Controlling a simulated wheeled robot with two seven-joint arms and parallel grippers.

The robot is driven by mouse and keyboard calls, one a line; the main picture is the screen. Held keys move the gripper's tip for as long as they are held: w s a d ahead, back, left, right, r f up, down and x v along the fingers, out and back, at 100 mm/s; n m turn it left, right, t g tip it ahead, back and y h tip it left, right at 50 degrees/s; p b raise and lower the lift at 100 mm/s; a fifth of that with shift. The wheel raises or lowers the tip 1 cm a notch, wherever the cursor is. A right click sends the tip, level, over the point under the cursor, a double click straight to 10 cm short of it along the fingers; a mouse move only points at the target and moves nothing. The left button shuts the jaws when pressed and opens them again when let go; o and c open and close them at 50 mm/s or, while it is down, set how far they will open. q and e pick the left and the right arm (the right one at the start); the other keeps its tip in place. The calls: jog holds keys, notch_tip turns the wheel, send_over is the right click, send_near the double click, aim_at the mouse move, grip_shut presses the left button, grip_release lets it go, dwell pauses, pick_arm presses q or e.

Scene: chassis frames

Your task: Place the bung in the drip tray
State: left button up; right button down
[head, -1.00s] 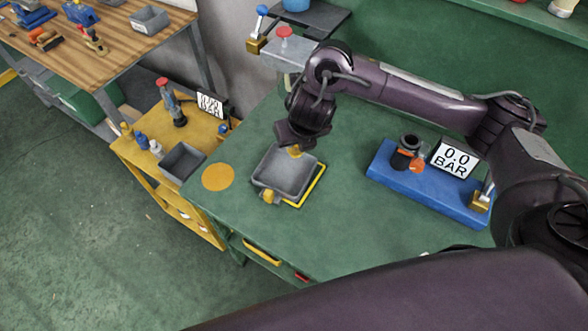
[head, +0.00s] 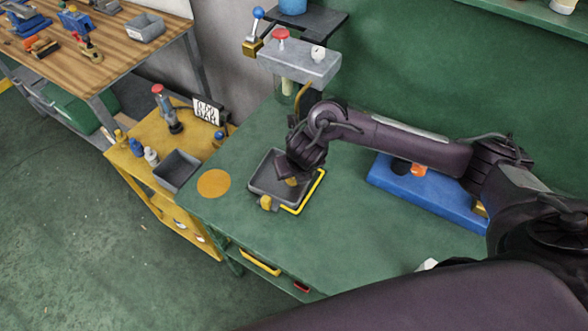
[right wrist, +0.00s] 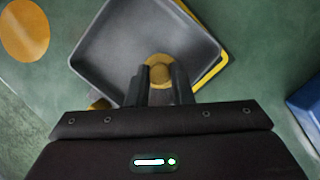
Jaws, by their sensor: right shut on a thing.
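The drip tray (head: 262,184) is a shallow grey square tray on the green bench, with a yellow-edged piece under it. It fills the top middle of the right wrist view (right wrist: 110,40). My right gripper (head: 291,180) is low over the tray and points down. In the right wrist view, my right gripper (right wrist: 158,82) is shut on the mustard-yellow bung (right wrist: 158,68), its fingers on either side. The bung (head: 291,182) shows a little below the fingers in the head view. I cannot tell whether it touches the tray floor. My left gripper is not in view.
A yellow knob (head: 266,203) sits at the tray's front corner. A blue block with fittings (head: 440,200) stands to the right, partly behind my right arm. An orange disc (head: 214,184) lies left of the tray. A grey block with a red knob (head: 300,62) stands behind.

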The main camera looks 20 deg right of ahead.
jog(key=shift+f, duration=0.15)
jog(key=c, duration=1.3)
grip_release()
jog(key=shift+r, duration=0.35)
jog(key=p+v, duration=0.3)
jog(key=v, duration=0.8)
jog(key=shift+s+r+p, duration=0.25)
jog(key=shift+r+p, duration=0.05)
jog(key=shift+p, duration=0.1)
